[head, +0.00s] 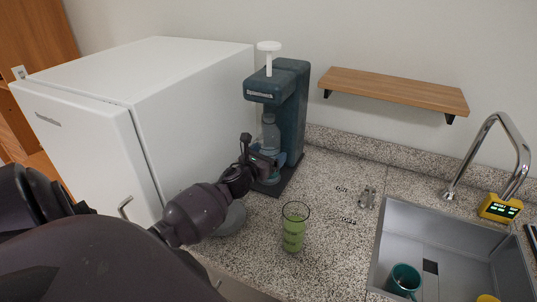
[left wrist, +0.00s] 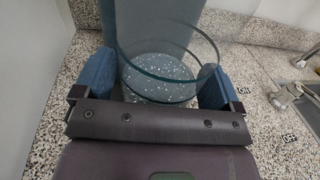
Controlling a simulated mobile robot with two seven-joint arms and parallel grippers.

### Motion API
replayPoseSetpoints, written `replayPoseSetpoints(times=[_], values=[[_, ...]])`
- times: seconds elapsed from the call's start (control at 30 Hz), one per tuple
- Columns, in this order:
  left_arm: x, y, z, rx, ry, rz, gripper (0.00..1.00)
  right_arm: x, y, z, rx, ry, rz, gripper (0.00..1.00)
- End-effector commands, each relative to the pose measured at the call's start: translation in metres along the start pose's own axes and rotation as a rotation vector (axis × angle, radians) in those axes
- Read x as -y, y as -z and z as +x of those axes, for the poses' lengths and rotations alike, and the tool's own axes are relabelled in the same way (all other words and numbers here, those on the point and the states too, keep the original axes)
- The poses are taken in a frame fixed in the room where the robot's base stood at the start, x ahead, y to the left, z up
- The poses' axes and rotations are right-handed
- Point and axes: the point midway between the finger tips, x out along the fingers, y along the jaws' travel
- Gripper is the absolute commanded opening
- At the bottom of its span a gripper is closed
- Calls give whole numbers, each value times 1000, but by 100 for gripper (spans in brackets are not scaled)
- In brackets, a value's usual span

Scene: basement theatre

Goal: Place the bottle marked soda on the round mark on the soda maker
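The soda maker (head: 291,100) is a dark teal machine with a white knob on top, standing on the counter beside the white fridge. A clear bluish bottle (head: 270,134) is upright under its head, in front of its column. My left gripper (head: 263,162) is around the lower part of the bottle. In the left wrist view its blue fingers (left wrist: 158,85) sit on both sides of the clear round bottle wall (left wrist: 150,92) and appear to touch it. Whether the bottle's bottom rests on the base is unclear. The round mark and the bottle's label are not readable. My right gripper is out of view.
A green glass (head: 294,228) stands on the speckled counter in front of the soda maker. A sink (head: 400,225) with a teal mug (head: 404,279) and a chrome faucet is at right. A wooden shelf (head: 395,88) hangs above the counter.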

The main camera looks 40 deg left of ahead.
Motion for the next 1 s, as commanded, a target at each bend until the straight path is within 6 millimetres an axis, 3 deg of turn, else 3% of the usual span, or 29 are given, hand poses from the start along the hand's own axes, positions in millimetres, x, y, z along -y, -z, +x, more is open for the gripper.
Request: replayPoseSetpoints(times=[0.43, 1.0], values=[[0, -5, 0, 0, 0, 1, 99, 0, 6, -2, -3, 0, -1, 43], [0, -2, -92, -1, -1, 2, 99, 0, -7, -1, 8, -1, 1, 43]])
